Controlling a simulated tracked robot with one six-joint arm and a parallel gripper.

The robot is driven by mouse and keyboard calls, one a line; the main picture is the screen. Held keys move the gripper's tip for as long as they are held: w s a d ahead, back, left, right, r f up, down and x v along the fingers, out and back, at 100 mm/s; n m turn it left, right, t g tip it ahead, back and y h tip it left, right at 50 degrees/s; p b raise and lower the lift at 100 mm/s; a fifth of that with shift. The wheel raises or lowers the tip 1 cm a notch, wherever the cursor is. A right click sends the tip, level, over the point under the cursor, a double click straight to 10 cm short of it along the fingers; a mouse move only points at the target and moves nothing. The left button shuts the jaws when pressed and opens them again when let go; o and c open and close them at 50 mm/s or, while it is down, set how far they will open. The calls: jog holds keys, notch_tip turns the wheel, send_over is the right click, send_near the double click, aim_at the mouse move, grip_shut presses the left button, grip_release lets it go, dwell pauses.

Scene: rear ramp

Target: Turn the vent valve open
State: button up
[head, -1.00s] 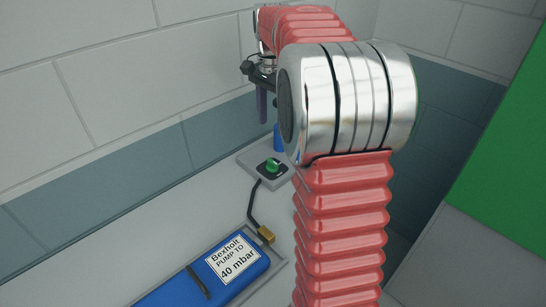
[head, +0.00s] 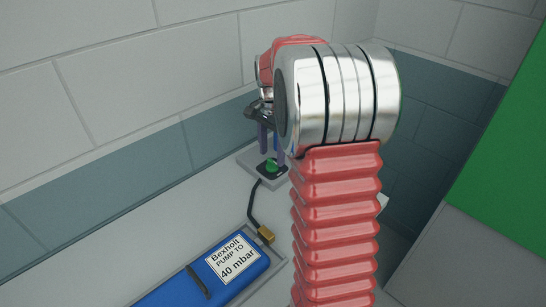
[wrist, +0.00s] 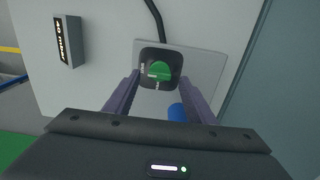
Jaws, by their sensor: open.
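The vent valve is a green round knob (head: 271,165) on a dark square base, on a grey plate (head: 246,159). In the wrist view the knob (wrist: 161,71) shows from above, with small white marks that I cannot read. My gripper (head: 271,150) is above the plate, close to the knob. In the wrist view its two purple-grey fingers (wrist: 160,77) are apart, one on each side of the dark base, with nothing held. I cannot tell how far above the knob the fingertips are. A blue part (wrist: 177,110) shows between the fingers, partly hidden by my gripper.
A blue pump unit (head: 170,292) labelled "Bexholt pump to 40 mbar" (head: 232,257) lies in front on the light surface. A black hose (head: 252,207) runs from its brass fitting (head: 266,234) to the valve plate. A dark box (wrist: 67,41) with lit lettering stands left.

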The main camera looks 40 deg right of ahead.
aim_at(272, 164)
jog(key=shift+f, duration=1.3)
jog(key=shift+c, duration=0.3)
jog(key=c, duration=0.9)
jog(key=shift+d, duration=0.25)
jog(key=shift+c, duration=0.4)
jog(key=shift+a, duration=0.15)
